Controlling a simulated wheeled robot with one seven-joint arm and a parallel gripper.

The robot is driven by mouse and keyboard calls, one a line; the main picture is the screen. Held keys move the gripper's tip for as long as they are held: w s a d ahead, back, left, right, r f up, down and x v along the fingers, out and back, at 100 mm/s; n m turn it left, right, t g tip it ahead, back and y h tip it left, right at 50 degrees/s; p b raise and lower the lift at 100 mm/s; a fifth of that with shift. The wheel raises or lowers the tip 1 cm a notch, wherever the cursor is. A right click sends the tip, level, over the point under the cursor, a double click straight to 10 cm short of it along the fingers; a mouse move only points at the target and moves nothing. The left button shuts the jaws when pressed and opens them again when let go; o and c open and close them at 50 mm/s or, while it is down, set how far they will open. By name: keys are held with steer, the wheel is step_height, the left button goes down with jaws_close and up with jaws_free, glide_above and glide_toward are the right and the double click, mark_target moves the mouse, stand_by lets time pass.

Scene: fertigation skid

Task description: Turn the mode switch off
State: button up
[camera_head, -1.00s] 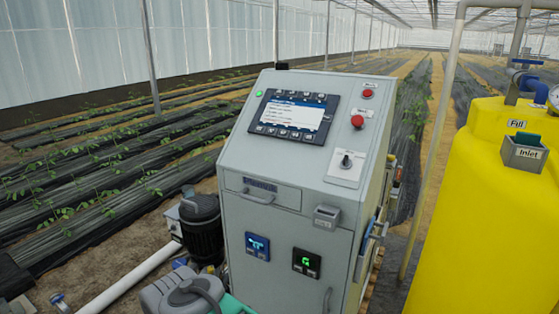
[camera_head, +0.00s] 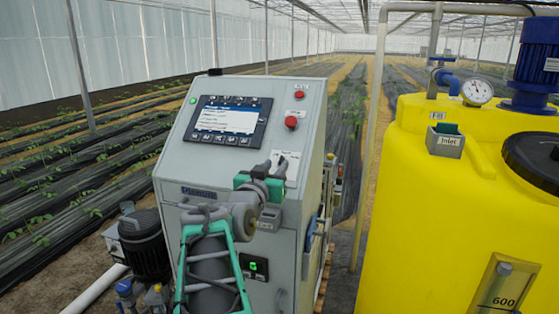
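The mode switch is on the sloped front of the grey control cabinet (camera_head: 172,165), below the red buttons. Its pale label plate (camera_head: 293,160) shows at the upper right of my gripper, and the knob itself is largely hidden behind the dark fingers. I cannot read the knob's position. My gripper (camera_head: 272,164) reaches up from below, its fingers in front of the plate. I cannot tell whether they touch the knob or how far apart they are.
Above the switch are a red button (camera_head: 291,122) and a smaller one (camera_head: 299,95). A display (camera_head: 227,121) is at the left. A yellow tank (camera_head: 420,220) stands to the right, with a grey pipe (camera_head: 374,130) between. A dark pump (camera_head: 146,245) stands left of the cabinet.

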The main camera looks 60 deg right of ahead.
mark_target(281, 160)
steer(key=d, duration=0.3)
steer(key=w+d+p, duration=0.1)
steer(key=d, duration=0.1)
steer(key=shift+d, duration=0.1)
steer(key=shift+c, duration=0.2)
jaws_close()
